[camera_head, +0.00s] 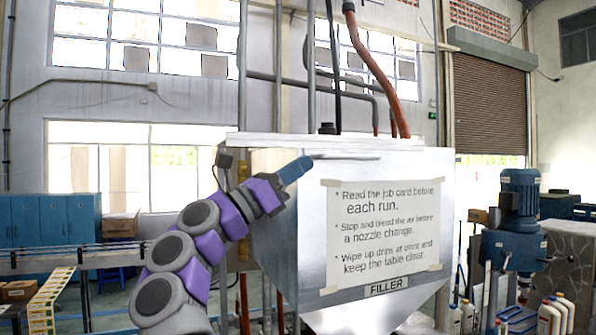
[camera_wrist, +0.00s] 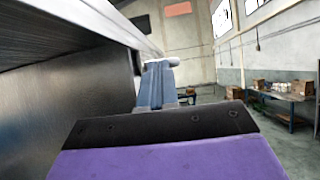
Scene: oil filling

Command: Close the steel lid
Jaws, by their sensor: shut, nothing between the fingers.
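The steel lid (camera_head: 290,140) lies about flat across the top of the silver filler hopper (camera_head: 270,200). I cannot tell whether a gap remains under it. A thin bar (camera_head: 345,156) juts from the hopper's upper front, just below the lid. My gripper (camera_head: 305,163) is shut and empty at the upper left of the hopper front, close to the bar's left end. In the wrist view my blue fingers (camera_wrist: 158,68) are together beside the dark hopper wall (camera_wrist: 70,105), below the lid's pale edge (camera_wrist: 110,22). Contact with the bar or lid is unclear.
A paper notice (camera_head: 385,225) is taped on the hopper front. Orange and black hoses (camera_head: 375,65) rise above the lid. A blue motor unit (camera_head: 518,215) stands at the right. Blue cabinets (camera_head: 45,235) stand at the left. A table with boxes (camera_wrist: 285,98) is farther off.

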